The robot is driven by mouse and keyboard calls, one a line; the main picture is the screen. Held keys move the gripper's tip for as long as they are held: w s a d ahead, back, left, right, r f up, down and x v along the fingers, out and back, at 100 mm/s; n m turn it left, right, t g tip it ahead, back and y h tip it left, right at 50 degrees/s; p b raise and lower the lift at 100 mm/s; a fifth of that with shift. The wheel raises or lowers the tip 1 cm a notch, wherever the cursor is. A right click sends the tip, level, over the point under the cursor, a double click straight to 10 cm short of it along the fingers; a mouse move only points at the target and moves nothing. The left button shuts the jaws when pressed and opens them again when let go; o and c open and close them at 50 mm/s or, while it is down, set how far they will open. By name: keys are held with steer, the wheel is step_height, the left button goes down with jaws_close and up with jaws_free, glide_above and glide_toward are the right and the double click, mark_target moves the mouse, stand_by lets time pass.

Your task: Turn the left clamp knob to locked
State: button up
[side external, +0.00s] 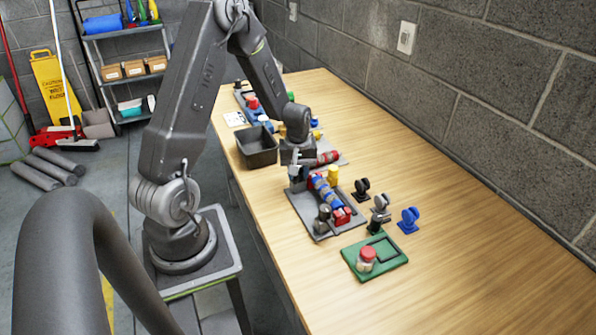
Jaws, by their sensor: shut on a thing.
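A grey tray fixture (301,210) lies on the wooden table and holds a blue and red part (323,190) lengthwise. My gripper (295,174) points down at the far-left corner of this fixture. It is shut on what looks like a clamp knob there, mostly hidden by the fingers, so its turn position cannot be told. Another dark knob (323,222) stands at the fixture's near-left corner, apart from my gripper. A red block (341,215) sits at the near end of the part. A yellow piece (333,173) stands at the far right.
A black bin (257,147) stands just beyond my gripper to the left. Other fixtures sit farther back. Black, grey and blue (409,219) small stands are right of the fixture. A green pad with a red button (368,254) lies nearest. The table's right side is clear.

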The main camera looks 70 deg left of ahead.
steer(key=m, duration=0.4)
steer(key=shift+m, duration=2.2)
steer(key=o, duration=0.9)
step_height(320, 180, up, 14)
steer(key=shift+f, duration=0.1)
